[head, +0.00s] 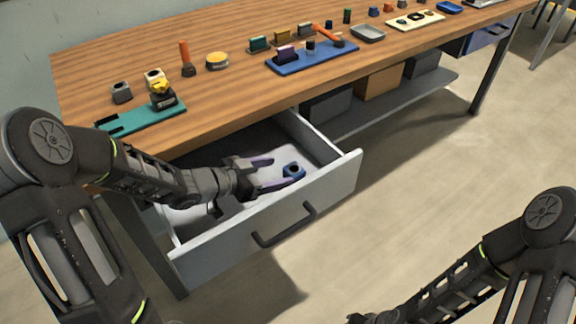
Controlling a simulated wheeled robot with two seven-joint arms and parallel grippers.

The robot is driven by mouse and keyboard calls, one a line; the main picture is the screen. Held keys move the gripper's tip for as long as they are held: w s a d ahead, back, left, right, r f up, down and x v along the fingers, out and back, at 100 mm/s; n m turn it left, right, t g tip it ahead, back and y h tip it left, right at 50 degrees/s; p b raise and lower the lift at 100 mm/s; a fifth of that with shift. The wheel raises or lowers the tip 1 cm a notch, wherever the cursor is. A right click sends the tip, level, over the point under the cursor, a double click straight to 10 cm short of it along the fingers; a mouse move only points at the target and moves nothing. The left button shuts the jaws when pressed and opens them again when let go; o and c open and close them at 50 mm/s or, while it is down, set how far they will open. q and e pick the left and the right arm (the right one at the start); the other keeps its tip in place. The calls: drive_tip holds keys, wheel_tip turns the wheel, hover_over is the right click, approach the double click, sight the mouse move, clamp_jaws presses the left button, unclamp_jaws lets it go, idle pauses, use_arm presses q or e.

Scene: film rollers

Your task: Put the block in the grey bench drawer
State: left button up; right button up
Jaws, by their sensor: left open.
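The grey bench drawer (335,183) is pulled open under the left part of the wooden bench. A small blue block (293,171) with a dark round top lies on the drawer's pale floor, towards its right front. My left gripper (275,171) reaches into the drawer from the left. Its two purple-tipped fingers are spread apart, and their tips are close to the block; I cannot tell whether they touch it. My right arm (470,280) is at the lower right, its fingers cut off by the bottom edge.
The wooden bench top (225,100) holds a teal board (140,121), an orange-handled tool (185,60), a yellow round tin (217,61) and a blue tray (312,62) with small parts. Boxes (380,82) stand on the lower shelf. The floor before the drawer is clear.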

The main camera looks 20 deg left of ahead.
use_arm(q)
drive_tip(key=p+v, duration=0.1)
drive_tip(key=v, duration=0.4)
drive_tip(key=shift+s+r, duration=0.1)
drive_tip(key=shift+s, duration=0.05)
idle(1.3)
